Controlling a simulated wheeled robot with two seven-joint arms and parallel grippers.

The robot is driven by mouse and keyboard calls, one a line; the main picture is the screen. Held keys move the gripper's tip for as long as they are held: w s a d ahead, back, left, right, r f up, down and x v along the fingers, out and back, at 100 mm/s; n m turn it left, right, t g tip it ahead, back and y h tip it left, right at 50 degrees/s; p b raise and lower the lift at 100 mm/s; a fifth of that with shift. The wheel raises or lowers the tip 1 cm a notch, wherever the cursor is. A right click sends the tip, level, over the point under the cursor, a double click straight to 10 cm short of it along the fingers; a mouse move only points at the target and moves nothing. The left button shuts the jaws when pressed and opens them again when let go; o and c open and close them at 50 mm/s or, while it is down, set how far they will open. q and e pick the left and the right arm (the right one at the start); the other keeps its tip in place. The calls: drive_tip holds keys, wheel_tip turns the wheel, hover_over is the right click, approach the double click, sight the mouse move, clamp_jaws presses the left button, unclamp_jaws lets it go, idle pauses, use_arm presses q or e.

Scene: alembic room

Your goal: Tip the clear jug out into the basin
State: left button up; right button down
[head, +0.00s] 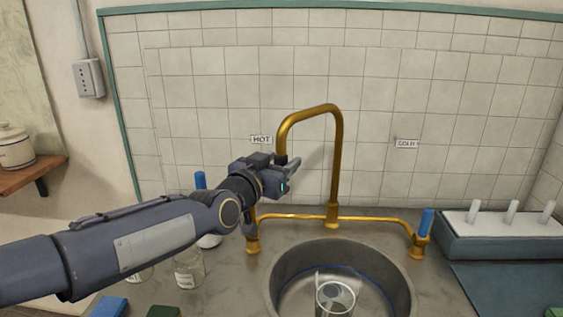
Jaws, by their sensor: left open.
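A clear glass vessel (336,298), which looks like the clear jug, is in the round metal basin (283,273). It appears upright, and its lower part is cut off by the bottom edge of the view. I cannot tell how full it is. My left gripper (289,175) is open, above and behind the basin's left side, close to the brass spout's downturned end. It is well apart from the jug and I see nothing held in it. My right gripper is out of view.
A brass spout (338,160) arches over the basin, with a brass pipe and blue tap handles (427,221) at its sides. Glass jars (189,271) and a blue block (110,306) sit below my left arm. A pegged rack (500,246) stands at right.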

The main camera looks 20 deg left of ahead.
use_arm(q)
drive_tip(key=b+v, duration=0.1)
drive_tip(key=v, duration=0.6)
drive_tip(key=shift+b, duration=0.35)
